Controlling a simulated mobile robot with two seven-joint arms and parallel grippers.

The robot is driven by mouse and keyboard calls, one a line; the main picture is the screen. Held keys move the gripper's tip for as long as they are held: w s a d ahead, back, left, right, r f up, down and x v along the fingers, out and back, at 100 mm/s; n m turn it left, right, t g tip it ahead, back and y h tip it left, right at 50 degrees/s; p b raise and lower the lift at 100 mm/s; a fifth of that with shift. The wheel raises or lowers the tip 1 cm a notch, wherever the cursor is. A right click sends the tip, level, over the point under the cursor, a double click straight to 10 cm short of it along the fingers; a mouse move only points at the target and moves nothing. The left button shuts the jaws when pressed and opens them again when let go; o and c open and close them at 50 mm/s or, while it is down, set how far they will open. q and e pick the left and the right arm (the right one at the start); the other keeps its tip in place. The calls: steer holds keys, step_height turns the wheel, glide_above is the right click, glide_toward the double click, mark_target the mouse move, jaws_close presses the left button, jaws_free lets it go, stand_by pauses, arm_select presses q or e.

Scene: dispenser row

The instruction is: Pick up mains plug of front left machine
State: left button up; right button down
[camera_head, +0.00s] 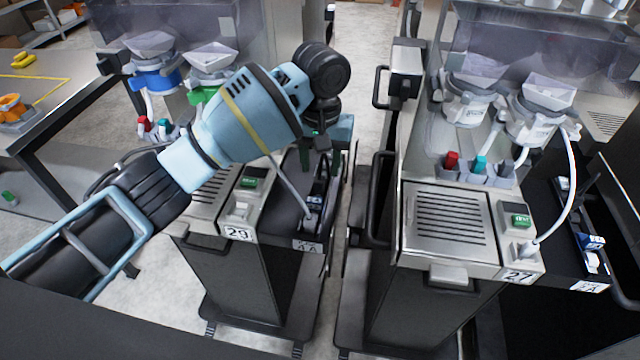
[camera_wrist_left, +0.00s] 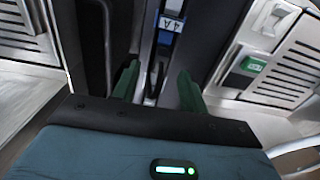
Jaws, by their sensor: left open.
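A pale cord runs down in the head view to a small grey piece (camera_head: 310,222) in the bay, which may be the mains plug. My left gripper (camera_head: 320,150) is above the rear of this bay, pointing down, partly hidden by its own wrist. In the left wrist view, its green fingers (camera_wrist_left: 156,88) are apart; a narrow dark part shows between them, not clearly the plug.
Machine 27 (camera_head: 447,215) stands to the right across a narrow gap, with a white tube arching to its front corner. Black handles (camera_head: 377,198) line the gap. Hoppers (camera_head: 213,60) stand behind. A table (camera_head: 55,75) with a yellow item is at the left.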

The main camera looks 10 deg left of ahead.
mark_target(320, 179)
arm_select(q)
steer(key=shift+w+a+f, duration=0.1)
steer(key=shift+a+f, duration=0.05)
steer(key=shift+f, duration=2.45)
jaws_close()
